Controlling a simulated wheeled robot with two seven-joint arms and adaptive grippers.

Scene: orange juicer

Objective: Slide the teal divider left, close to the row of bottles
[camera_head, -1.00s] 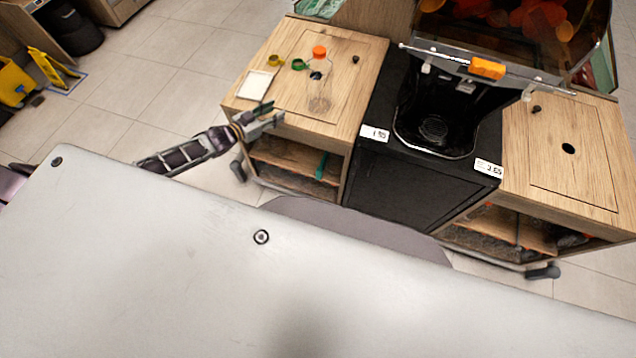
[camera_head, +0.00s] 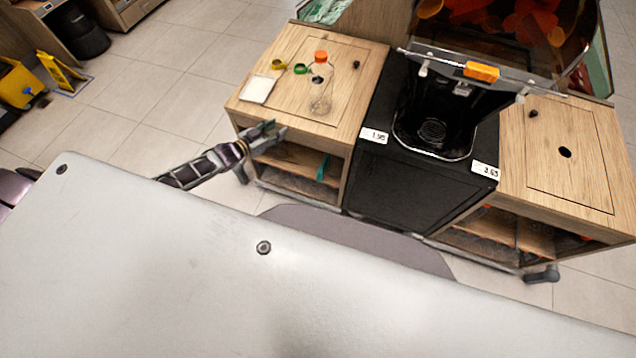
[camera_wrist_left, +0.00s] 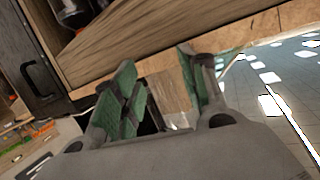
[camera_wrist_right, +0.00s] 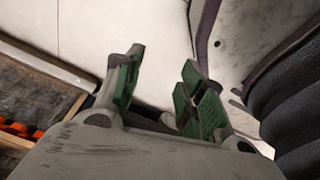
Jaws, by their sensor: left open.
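The teal divider (camera_head: 322,168) stands upright in the open shelf of the left wooden cabinet, toward the right side of the opening. My left gripper (camera_head: 272,133) is open and empty at that cabinet's front, near the top edge and left of the divider. In the left wrist view its open fingers (camera_wrist_left: 158,75) face the wooden front edge; I cannot make out the divider there. My right gripper (camera_wrist_right: 165,82) is open and empty in its wrist view and is outside the head view. A row of bottles cannot be made out inside the shelf.
A clear bottle with an orange cap (camera_head: 321,88), a green ring (camera_head: 301,69) and a white square (camera_head: 258,89) are on the left cabinet top (camera_head: 345,112). The black juicer cabinet (camera_head: 405,188) adjoins it on the right.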

